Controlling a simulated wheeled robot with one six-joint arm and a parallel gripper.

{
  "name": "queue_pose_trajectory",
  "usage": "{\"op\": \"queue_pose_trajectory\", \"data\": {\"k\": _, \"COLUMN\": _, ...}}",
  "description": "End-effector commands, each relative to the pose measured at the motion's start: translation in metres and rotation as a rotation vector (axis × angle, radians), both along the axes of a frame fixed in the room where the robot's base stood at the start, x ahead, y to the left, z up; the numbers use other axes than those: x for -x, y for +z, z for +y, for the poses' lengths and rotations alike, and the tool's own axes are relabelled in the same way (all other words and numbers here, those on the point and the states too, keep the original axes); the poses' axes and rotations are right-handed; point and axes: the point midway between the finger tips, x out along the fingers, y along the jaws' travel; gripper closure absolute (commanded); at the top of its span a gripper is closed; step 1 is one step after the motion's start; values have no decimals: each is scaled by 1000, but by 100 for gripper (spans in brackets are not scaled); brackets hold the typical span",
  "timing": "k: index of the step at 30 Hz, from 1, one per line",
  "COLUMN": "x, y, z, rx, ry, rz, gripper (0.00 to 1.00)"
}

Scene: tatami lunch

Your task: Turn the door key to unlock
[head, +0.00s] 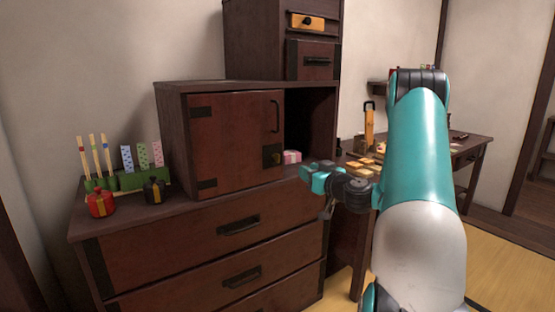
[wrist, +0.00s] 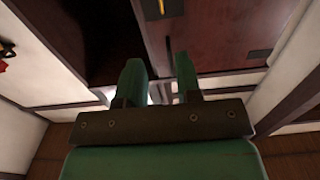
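The dark red cabinet door (head: 236,141) is shut, on the left of an open shelf bay. A dark lock plate with a small yellowish mark (head: 271,155) is at its lower right corner; I cannot make out a separate key shape. My gripper (head: 308,182) is right of the plate and nearer to me, in front of the cabinet, apart from the door. In the wrist view its two green fingers (wrist: 160,75) stand apart with nothing held between them. A black plate with a gold strip (wrist: 160,8) shows at the top of that view, beyond the fingers.
Drawers (head: 238,224) with dark handles lie below. A red pot (head: 100,203), a black pot (head: 154,191) and a green holder (head: 135,181) with sticks stand left. A desk (head: 465,148) is behind my arm.

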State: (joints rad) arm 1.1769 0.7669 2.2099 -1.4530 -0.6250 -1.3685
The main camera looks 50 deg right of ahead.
Motion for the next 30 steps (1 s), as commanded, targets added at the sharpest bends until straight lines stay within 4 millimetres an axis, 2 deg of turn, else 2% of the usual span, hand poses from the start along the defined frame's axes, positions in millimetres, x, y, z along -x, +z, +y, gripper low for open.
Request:
{"op": "queue_pose_trajectory", "data": {"k": 1, "x": -6, "y": 7, "z": -1, "rx": -1, "ry": 3, "rz": 1, "gripper": 68}}
{"op": "queue_pose_trajectory", "data": {"k": 5, "x": -22, "y": 9, "z": -3, "rx": -3, "ry": 5, "rz": 2, "gripper": 68}}
{"op": "queue_pose_trajectory", "data": {"k": 9, "x": -54, "y": 9, "z": -9, "rx": 1, "ry": 8, "rz": 1, "gripper": 68}}
{"op": "queue_pose_trajectory", "data": {"k": 18, "x": -64, "y": 10, "z": -16, "rx": -3, "ry": 6, "rz": 2, "gripper": 68}}
{"op": "queue_pose_trajectory", "data": {"k": 30, "x": -78, "y": 8, "z": -16, "rx": -2, "ry": 5, "rz": 4, "gripper": 68}}
